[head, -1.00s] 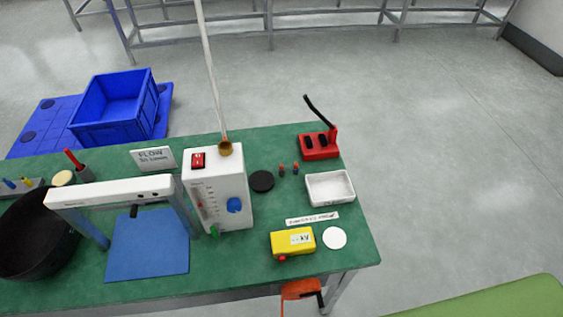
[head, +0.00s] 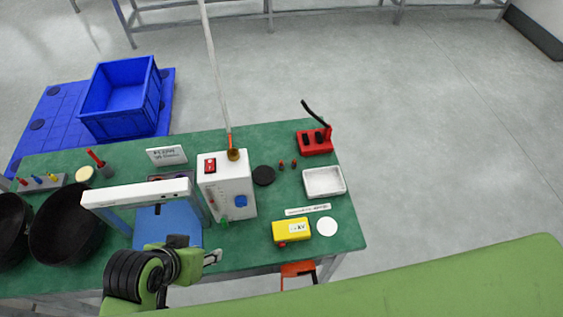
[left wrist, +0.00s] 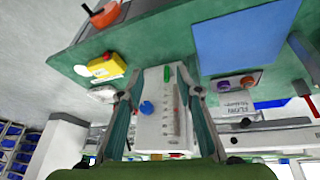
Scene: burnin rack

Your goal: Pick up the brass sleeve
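The brass sleeve (head: 233,155) appears as a small brass-coloured ring on top of the white flow box (head: 243,204), with a tall pale tube rising from it. My left gripper (head: 212,257) is at the front edge of the green bench, in front of the box and well below the sleeve. In the left wrist view its two fingers (left wrist: 162,72) are spread apart with nothing held between them. My right gripper is not in view.
A white frame (head: 135,193) stands over a blue mat left of the box, with black bowls (head: 70,230) beyond. Right of the box are a black disc (head: 263,176), a yellow meter (head: 291,230), a white tray (head: 340,191) and a red holder (head: 315,141).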

